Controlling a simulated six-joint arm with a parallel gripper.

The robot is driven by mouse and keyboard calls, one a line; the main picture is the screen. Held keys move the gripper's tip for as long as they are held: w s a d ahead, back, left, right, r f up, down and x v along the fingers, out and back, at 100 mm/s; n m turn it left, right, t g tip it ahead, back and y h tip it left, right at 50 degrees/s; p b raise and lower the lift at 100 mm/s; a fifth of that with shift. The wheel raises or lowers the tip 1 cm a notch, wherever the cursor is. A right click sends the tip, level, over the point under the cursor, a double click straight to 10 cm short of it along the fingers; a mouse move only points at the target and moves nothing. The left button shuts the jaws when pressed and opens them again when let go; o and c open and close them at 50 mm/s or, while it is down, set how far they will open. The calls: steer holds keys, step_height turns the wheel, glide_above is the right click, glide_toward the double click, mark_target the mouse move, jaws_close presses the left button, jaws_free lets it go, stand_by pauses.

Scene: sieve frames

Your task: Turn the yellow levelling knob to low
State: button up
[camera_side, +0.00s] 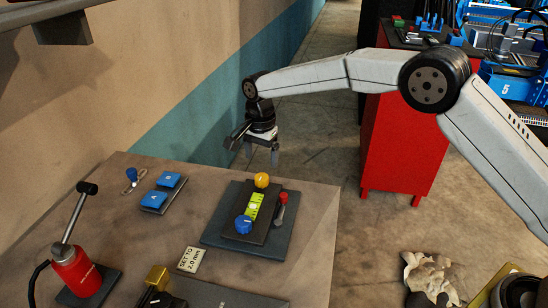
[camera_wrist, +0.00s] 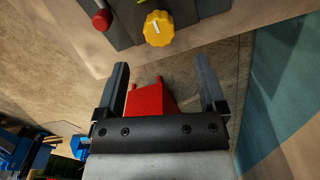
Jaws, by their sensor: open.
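The yellow knob (camera_side: 262,180) sits at the far end of a dark panel (camera_side: 216,232) on the bench. It also shows in the wrist view (camera_wrist: 159,28), with a pale pointer mark on its face. A green level strip (camera_side: 254,207) and a blue knob (camera_side: 243,224) are on the same panel. My gripper (camera_side: 262,160) hangs beyond the bench's far edge in the side view, above and apart from the yellow knob. In the wrist view my gripper (camera_wrist: 162,75) is open and empty, its two fingers short of the knob.
A red-handled lever (camera_side: 282,204) stands close beside the yellow knob. Blue switches (camera_side: 162,189), a "SET TO 2.0 mm" card (camera_side: 191,259) and a red bottle-shaped device (camera_side: 76,270) are on the bench (camera_side: 305,250). A red cabinet (camera_side: 400,140) stands on the floor behind.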

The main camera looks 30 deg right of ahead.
mark_target(262, 176)
steer(key=shift+f, duration=3.1)
jaws_close()
